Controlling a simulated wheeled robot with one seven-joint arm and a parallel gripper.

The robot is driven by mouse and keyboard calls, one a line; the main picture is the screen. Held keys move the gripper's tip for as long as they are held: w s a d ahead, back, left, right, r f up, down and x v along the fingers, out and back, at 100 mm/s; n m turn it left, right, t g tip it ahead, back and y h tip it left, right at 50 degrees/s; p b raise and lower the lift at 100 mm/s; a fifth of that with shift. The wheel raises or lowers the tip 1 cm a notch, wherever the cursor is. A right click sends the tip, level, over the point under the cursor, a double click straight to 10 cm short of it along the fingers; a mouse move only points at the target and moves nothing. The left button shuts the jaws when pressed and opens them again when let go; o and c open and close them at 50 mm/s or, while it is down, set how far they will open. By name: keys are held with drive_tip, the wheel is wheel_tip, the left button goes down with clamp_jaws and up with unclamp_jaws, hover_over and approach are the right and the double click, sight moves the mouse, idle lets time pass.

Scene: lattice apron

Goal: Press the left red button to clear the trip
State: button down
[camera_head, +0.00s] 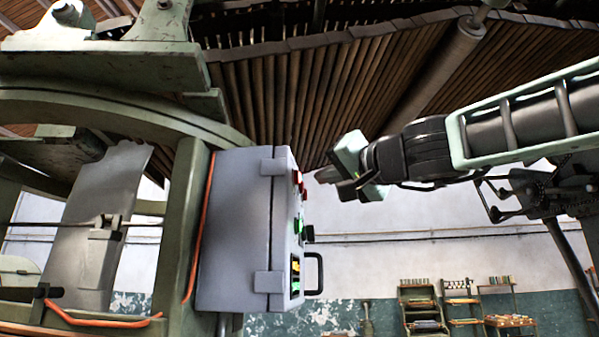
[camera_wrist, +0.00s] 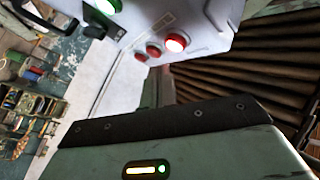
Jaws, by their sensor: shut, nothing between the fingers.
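A grey control box (camera_head: 240,230) hangs at the centre of the head view, seen nearly edge-on. Its red buttons (camera_head: 297,178) are high on the face turned right. In the wrist view three red buttons sit in a slanting row: a brightly lit one (camera_wrist: 176,42) at the right end, a middle one (camera_wrist: 153,49) and a left one (camera_wrist: 140,57). My gripper (camera_head: 322,176) is shut and empty, its fingertips just right of the red buttons, with a small gap seen from this side. The wrist view shows my gripper's body, but its fingertips are not clear.
A lit green button (camera_head: 299,228) and a black handle (camera_head: 315,274) are lower on the box; the handle sticks out. A green frame (camera_head: 180,220) with an orange cable stands left. Shelves (camera_head: 425,308) stand far back at right. Open air surrounds my arm below.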

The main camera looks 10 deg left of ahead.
drive_tip(key=shift+a, duration=0.6)
idle(1.6)
drive_tip(key=shift+a, duration=0.45)
drive_tip(key=shift+a, duration=0.5)
idle(0.9)
drive_tip(key=shift+d, duration=0.9)
drive_tip(key=d+b, duration=0.2)
drive_tip(key=d, duration=0.3)
drive_tip(key=shift+s+b, duration=0.1)
drive_tip(key=shift+b, duration=0.3)
